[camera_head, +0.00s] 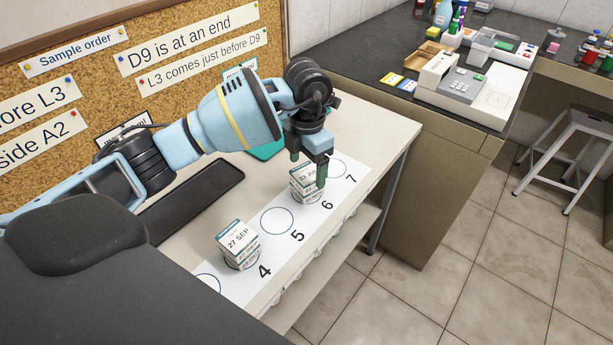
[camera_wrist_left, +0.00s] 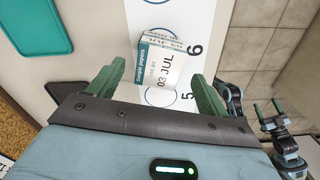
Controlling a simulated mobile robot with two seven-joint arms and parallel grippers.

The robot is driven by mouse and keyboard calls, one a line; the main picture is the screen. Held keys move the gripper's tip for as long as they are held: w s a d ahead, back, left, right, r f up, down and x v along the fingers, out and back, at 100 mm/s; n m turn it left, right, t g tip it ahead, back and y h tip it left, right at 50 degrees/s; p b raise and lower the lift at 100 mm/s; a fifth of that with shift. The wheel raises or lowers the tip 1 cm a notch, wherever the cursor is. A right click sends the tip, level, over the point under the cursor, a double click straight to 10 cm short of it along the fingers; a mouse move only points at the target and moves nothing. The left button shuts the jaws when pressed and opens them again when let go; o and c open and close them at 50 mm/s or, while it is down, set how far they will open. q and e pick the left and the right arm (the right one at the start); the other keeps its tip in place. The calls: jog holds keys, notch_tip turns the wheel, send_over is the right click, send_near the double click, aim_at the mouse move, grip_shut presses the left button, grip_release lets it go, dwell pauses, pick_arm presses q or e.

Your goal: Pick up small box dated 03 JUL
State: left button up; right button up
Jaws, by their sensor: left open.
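The small box dated 03 JUL (camera_head: 303,183) is white with teal edges and stands on the numbered white strip (camera_head: 337,206) by the 6. In the left wrist view the box (camera_wrist_left: 158,64) shows its 03 JUL label between the fingers. My left gripper (camera_head: 308,170) is over the box, and its green fingers (camera_wrist_left: 162,88) are open on either side of it with gaps. Part of the box is hidden by a finger in the head view. Another box, dated 27 SEP (camera_head: 238,243), stands by the 4. My right gripper is not seen in the head view.
A corkboard (camera_head: 130,60) with paper notes stands behind the bench. A dark flat tray (camera_head: 200,198) and a teal flat item (camera_head: 268,150) lie near it. Circles 5 (camera_head: 277,221) and 7 look empty. A stool (camera_head: 572,150) stands at right.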

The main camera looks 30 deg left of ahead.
aim_at(306, 172)
pick_arm(q)
jog(key=shift+a+f, duration=0.1)
jog(key=shift+f, duration=1.4)
jog(key=c, duration=1.1)
jog(key=shift+o, duration=0.2)
jog(key=shift+r, duration=0.1)
jog(key=shift+r, duration=0.45)
jog(key=shift+s+d+r, duration=0.15)
jog(key=shift+d+r, duration=0.15)
jog(key=shift+r, duration=0.35)
jog(key=shift+s+d+r, duration=0.1)
jog(key=shift+d+r, duration=0.15)
jog(key=shift+r, duration=0.35)
jog(key=s+d, duration=0.2)
jog(key=d, duration=0.2)
jog(key=s+d+r, duration=0.1)
jog(key=s+d, duration=0.2)
jog(key=d, duration=0.1)
jog(key=s+d, duration=0.3)
jog(key=d, duration=0.1)
jog(key=shift+d+r+b, duration=0.2)
jog(key=shift+d+b, duration=0.05)
jog(key=shift+b, duration=0.1)
